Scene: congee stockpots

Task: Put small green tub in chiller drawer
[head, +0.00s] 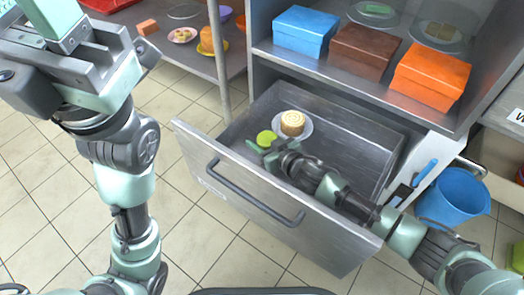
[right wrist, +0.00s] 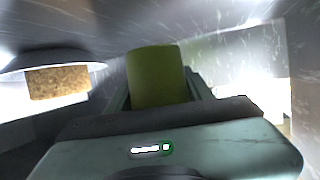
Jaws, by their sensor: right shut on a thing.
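The small green tub (head: 266,138) has a lime-green top and is inside the outline of the pulled-out steel chiller drawer (head: 345,135). My right gripper (head: 262,146) reaches over the drawer front and is shut on the tub. In the right wrist view, the tub (right wrist: 155,75) is a dark green cylinder between the fingers. I cannot tell whether its base touches the drawer floor. My left gripper (head: 50,22) is at the upper left, away from the drawer; its jaw opening is unclear.
A round cake (head: 292,122) on a white plate (head: 305,130) stands in the drawer close to the tub. Blue (head: 305,30), brown (head: 364,50) and orange (head: 430,75) boxes stand on the shelf above. A blue bucket (head: 455,197) is at the right. The drawer's right part is bare.

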